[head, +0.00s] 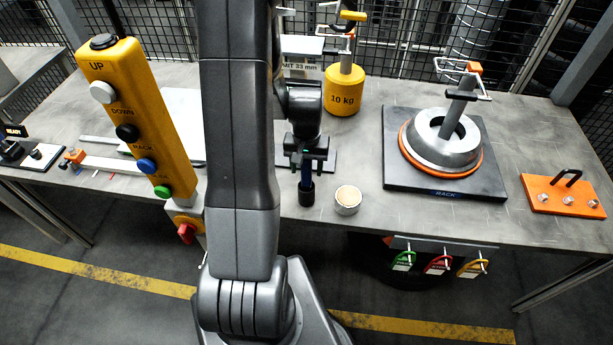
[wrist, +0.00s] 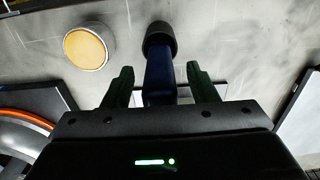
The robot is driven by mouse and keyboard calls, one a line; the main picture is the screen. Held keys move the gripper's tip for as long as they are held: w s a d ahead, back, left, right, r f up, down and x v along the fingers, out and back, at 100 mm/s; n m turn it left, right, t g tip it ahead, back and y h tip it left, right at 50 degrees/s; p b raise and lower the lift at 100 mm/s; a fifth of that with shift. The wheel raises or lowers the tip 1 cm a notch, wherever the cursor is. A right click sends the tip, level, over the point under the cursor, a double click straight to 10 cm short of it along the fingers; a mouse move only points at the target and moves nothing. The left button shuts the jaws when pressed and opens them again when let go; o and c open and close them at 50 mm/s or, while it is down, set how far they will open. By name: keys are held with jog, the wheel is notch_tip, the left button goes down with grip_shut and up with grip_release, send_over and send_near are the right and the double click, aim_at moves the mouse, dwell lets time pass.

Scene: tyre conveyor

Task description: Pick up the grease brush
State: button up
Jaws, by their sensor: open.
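The grease brush, with a blue handle and a dark round end, stands below my gripper in the head view (head: 306,190). In the wrist view its blue shaft (wrist: 159,80) shows between the two fingers, with the black end beyond the fingertips. My gripper (head: 306,160) is open, pointing down over the workbench. In the wrist view, its fingers (wrist: 161,82) stand apart on either side of the shaft, with a visible gap on each side. The brush's lower part is hidden by the gripper body.
A round tin with a pale top (head: 347,201) stands close right of the brush. Farther right are a dark rack plate (head: 400,180) with a metal hub and an orange block (head: 562,195). A yellow 10 kg weight (head: 343,92) stands behind. A yellow button pendant (head: 137,115) hangs at left.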

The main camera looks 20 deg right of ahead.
jog(key=c, duration=1.1)
jog(key=shift+c, duration=0.2)
